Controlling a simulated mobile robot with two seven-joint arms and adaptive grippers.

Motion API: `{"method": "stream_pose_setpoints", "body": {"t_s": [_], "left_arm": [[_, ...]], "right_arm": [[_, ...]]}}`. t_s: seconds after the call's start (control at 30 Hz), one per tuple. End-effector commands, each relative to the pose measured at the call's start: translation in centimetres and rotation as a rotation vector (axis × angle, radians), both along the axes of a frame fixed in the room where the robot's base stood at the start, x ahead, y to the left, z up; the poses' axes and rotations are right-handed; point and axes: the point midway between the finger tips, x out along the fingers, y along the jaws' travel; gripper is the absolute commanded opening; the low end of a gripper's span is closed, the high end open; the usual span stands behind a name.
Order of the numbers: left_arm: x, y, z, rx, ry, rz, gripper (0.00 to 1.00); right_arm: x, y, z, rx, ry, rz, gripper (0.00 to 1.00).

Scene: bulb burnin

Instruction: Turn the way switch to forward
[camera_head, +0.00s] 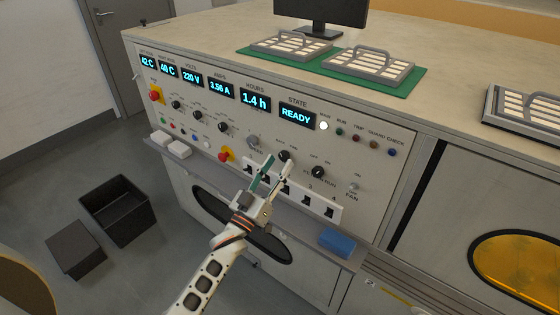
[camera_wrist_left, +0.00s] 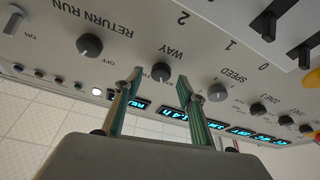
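The way switch is a round black knob (camera_head: 285,155) on the slanted white front panel, between the grey speed knob (camera_head: 253,141) and the black return run knob (camera_head: 318,171). In the left wrist view, which is upside down, the way switch (camera_wrist_left: 160,72) has the WAY label beside it. My left gripper (camera_head: 279,163) is open, with its green-edged fingers reaching to the panel. In the wrist view its two fingertips (camera_wrist_left: 160,76) stand either side of the way knob. Whether they touch it I cannot tell. The knob's setting is too small to read. My right gripper is not in view.
A row of black lever switches (camera_head: 308,200) lies just below the knobs. A ledge with a blue block (camera_head: 337,242) runs under the panel. A red button (camera_head: 226,155) is to the left. The state display (camera_head: 297,115) reads READY. Bulb trays (camera_head: 368,65) sit on top.

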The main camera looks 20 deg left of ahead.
Motion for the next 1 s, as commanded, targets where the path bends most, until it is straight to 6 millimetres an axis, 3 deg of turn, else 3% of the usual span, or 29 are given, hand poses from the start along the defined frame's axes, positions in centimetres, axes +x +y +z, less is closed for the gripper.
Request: {"method": "stream_pose_setpoints", "body": {"t_s": [0.2, 0.47, 0.5, 0.63, 1.0], "left_arm": [[1.6, -0.4, 0.6, 0.0, 0.001, 0.001, 0.4], [1.8, -0.5, 0.7, 0.0, 0.002, 0.0, 0.4], [1.8, -0.5, 0.7, 0.0, 0.002, 0.0, 0.37], [1.8, -0.5, 0.7, 0.0, 0.002, 0.0, 0.03], [1.8, -0.4, 0.6, 0.031, -0.009, 0.001, 0.01]], "right_arm": [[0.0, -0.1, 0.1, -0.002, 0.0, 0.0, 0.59], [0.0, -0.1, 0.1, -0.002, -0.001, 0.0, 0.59], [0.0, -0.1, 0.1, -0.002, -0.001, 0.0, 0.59], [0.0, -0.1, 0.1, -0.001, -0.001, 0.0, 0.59], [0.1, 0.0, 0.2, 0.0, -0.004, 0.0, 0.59]]}}
